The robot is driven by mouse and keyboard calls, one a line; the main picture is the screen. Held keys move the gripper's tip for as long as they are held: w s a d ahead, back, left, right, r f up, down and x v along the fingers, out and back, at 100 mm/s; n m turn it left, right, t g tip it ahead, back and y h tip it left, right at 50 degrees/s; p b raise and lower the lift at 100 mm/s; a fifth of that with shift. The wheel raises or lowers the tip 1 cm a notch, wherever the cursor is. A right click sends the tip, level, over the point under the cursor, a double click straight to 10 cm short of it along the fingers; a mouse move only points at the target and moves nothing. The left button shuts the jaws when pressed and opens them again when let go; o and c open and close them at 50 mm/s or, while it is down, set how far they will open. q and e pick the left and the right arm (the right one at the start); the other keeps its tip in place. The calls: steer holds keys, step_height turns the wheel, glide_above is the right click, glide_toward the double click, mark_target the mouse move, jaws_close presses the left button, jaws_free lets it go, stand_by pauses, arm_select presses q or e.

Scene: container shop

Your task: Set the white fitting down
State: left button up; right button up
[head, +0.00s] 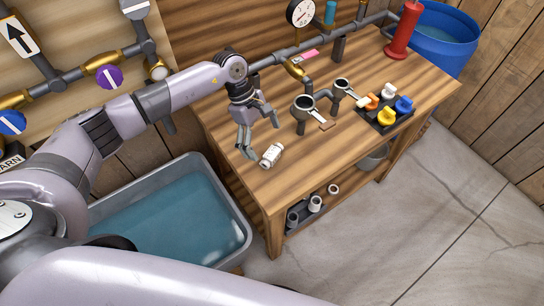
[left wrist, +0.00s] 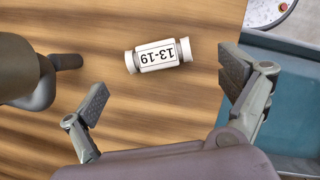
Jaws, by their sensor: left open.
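The white fitting (head: 271,155) lies on its side on the wooden workbench (head: 236,143), near the bench's left front corner. My right gripper is not in view.
A grey tub (head: 244,240) of blue water stands left of the bench. Pipe stands (head: 304,106) rise from the bench near the gripper. A black tray (head: 377,118) with coloured valve pieces sits farther right. A lower shelf (head: 322,205) holds several white and grey fittings.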

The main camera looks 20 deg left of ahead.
mark_target(272, 152)
arm_select(q)
steer(key=x, duration=0.3)
steer(key=b+x, duration=0.1)
steer(key=x, duration=0.1)
steer(key=shift+d+f, duration=0.25)
steer(key=shift+d, duration=0.15)
steer(key=shift+c, duration=0.6)
steer(key=shift+r, duration=0.1)
steer(key=c, duration=1.2)
steer(key=shift+r, duration=0.1)
steer(key=shift+c, duration=0.2)
